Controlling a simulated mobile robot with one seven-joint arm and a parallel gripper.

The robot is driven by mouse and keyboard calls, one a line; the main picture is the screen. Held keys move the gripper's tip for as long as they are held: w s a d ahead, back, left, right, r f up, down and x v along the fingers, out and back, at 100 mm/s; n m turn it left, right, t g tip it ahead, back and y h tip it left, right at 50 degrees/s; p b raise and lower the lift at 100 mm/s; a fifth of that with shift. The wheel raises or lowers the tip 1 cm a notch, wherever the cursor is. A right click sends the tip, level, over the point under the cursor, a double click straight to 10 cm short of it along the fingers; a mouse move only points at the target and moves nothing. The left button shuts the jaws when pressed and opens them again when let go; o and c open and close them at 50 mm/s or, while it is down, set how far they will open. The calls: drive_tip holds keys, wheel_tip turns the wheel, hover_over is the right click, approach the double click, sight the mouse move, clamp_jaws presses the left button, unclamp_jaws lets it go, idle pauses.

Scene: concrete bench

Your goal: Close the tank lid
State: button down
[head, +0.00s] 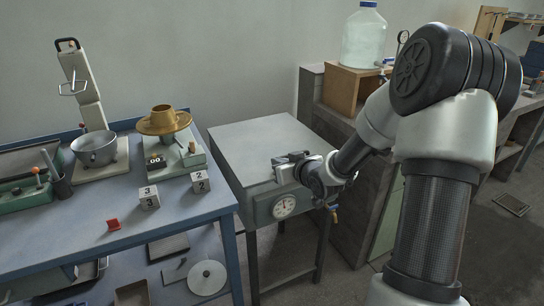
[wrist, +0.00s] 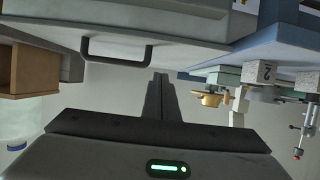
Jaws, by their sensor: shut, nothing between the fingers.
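The tank is a grey box (head: 262,209) on legs with a round gauge (head: 284,207) on its front. Its flat grey lid (head: 250,140) lies level across the top, and I see no clear gap under it from the head view. A dark bar handle (wrist: 117,60) shows at the lid's edge in the wrist view. My gripper (head: 284,163) is at the lid's front right edge and hides part of it. In the wrist view its fingers (wrist: 159,77) are shut together and empty, beside the handle. Whether the fingertips touch the lid is unclear.
A blue-edged table (head: 80,250) at left holds a metal pot (head: 93,150), a scale with a brass bowl (head: 163,122) and numbered cubes (head: 149,197). A concrete bench at right carries a wooden box (head: 349,90) with a glass jar (head: 364,38).

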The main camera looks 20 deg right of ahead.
drive_tip(key=shift+s+f, duration=0.1)
drive_tip(key=shift+f, duration=0.85)
